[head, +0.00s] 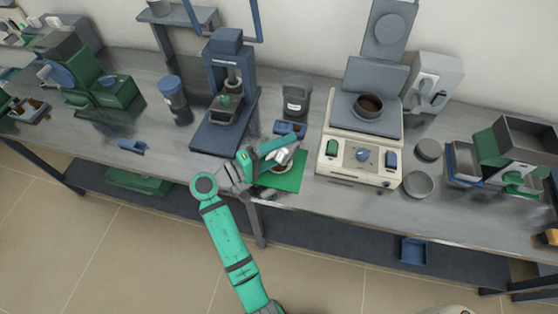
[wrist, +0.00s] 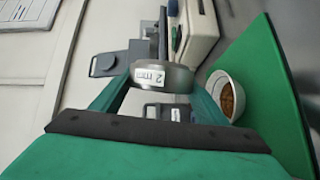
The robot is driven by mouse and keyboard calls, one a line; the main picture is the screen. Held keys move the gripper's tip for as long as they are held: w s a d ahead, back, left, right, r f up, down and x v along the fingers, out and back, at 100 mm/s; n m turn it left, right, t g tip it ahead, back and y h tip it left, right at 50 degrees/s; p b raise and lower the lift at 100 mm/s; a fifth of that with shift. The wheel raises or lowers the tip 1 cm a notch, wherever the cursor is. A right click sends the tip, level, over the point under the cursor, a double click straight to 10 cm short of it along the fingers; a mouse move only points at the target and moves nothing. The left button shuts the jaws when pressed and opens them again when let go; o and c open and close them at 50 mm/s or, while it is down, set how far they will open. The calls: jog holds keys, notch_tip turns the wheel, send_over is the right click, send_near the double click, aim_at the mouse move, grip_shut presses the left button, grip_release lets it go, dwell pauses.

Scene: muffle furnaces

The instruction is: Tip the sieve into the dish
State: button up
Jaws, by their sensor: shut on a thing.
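My gripper (head: 279,150) is shut on the sieve (head: 284,157), a round grey metal ring. In the wrist view, the sieve (wrist: 152,76) sits between my two green fingers (wrist: 163,92), with a white "2 mm" label facing me. The bench looks turned on its side in that view, and the sieve appears strongly tilted. The white dish (wrist: 212,88) stands on the green mat with brown grains inside. In the head view, the dish (head: 284,170) is partly hidden beneath the sieve and gripper. The inside of the sieve is hidden.
The green mat (head: 290,184) lies at the bench's front edge. A hotplate unit with a dark bowl (head: 368,106) stands to its right. A blue press (head: 228,95), dark canister (head: 296,98) and small blue item (head: 289,128) are behind and left. Bare bench lies left of the mat.

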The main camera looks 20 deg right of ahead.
aim_at(291, 158)
jog(key=shift+s+d+m+y, duration=0.2)
jog(key=shift+m+y, duration=0.1)
jog(key=shift+m, duration=0.4)
jog(key=shift+s+d+f+m+y, duration=0.2)
jog(key=shift+s+m+y, duration=0.25)
jog(key=shift+m, duration=0.45)
jog(key=shift+s+f+m+t+y, duration=0.15)
jog(key=shift+f+m+t+y, duration=0.15)
jog(key=shift+m, duration=0.4)
jog(key=shift+d, duration=0.1)
jog(key=shift+s+d+f+m+t+y, duration=0.2)
jog(key=shift+m+y, duration=0.15)
jog(key=shift+m, duration=0.15)
jog(key=shift+s+d+f+m+t+y, duration=0.15)
jog(key=shift+m+y, duration=0.15)
jog(key=shift+m, duration=0.2)
jog(key=shift+a+f+m, duration=0.1)
jog(key=shift+f+m, duration=0.05)
jog(key=shift+m, duration=0.25)
